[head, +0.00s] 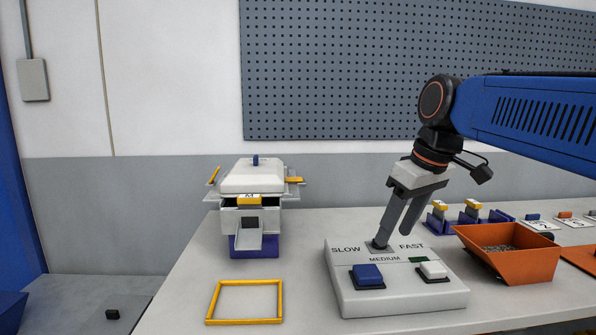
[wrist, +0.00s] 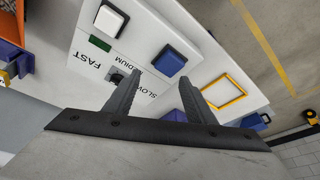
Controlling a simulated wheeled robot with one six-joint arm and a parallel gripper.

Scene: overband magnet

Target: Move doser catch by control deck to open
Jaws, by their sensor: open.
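The control deck (head: 345,290) is a white sloped box marked SLOW, MEDIUM and FAST, with a blue button (head: 368,275) and a white button (head: 433,270). It also shows in the wrist view (wrist: 140,45). A white doser-like unit (head: 253,178) with an A4 label and a dark blue base stands left of it. A yellow lever (head: 213,175) tilts up on its left and a yellow piece (head: 294,180) lies level on its right. I cannot tell which is the catch. My gripper (head: 391,240) is open and empty above the deck's back edge; a finger partly hides the dark selector (wrist: 114,76).
A yellow frame (head: 210,303) lies flat on the table in front of the unit. The table between unit and deck is clear.

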